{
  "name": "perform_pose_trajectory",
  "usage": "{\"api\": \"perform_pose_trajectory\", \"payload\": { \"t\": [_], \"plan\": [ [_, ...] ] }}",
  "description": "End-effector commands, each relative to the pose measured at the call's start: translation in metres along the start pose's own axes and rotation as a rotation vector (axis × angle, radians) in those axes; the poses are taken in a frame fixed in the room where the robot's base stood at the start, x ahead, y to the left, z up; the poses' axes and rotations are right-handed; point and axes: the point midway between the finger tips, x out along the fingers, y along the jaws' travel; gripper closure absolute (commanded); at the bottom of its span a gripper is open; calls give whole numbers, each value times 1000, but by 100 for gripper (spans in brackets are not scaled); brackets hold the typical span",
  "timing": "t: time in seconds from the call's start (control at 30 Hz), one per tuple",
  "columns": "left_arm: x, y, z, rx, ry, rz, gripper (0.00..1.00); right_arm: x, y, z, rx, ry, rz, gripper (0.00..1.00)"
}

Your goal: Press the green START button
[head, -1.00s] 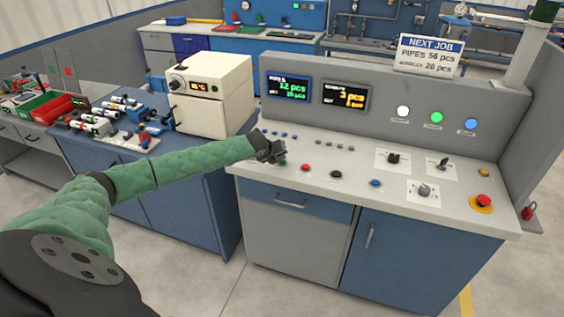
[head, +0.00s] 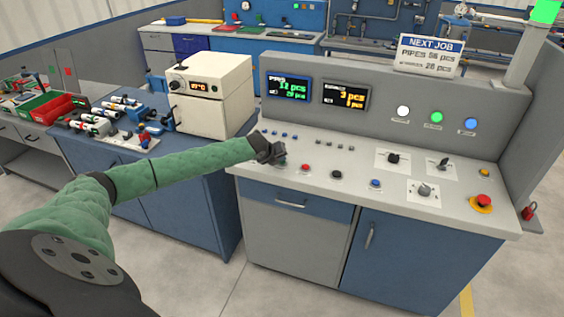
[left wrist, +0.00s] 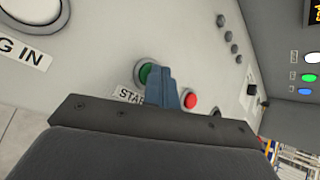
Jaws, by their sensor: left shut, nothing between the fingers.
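The green START button (left wrist: 146,74) shows in the left wrist view, in a metal ring beside a label partly reading "START" (left wrist: 128,95). My left gripper (left wrist: 161,80) is shut and empty. Its blue fingertips overlap the right part of the button and appear to touch it; the exact contact is hidden. In the head view, my left gripper (head: 278,160) is at the left end of the console's front button row and covers most of the green button. My right gripper is not in view.
The red button (head: 305,168) is just right of my left gripper, followed by black (head: 336,174) and blue (head: 375,183) buttons. A red emergency stop (head: 483,201) is at the console's right. The signal tower's top (head: 545,11) glows green. A white oven (head: 210,95) stands behind left.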

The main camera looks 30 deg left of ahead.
Motion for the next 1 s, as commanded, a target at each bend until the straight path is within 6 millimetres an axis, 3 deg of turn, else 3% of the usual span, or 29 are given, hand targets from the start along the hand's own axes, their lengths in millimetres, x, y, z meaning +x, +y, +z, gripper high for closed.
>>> {"api": "perform_pose_trajectory", "payload": {
  "t": [1.0],
  "plan": [
    [-12,-9,9,0,0,0,100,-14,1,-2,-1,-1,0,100]
  ]
}}
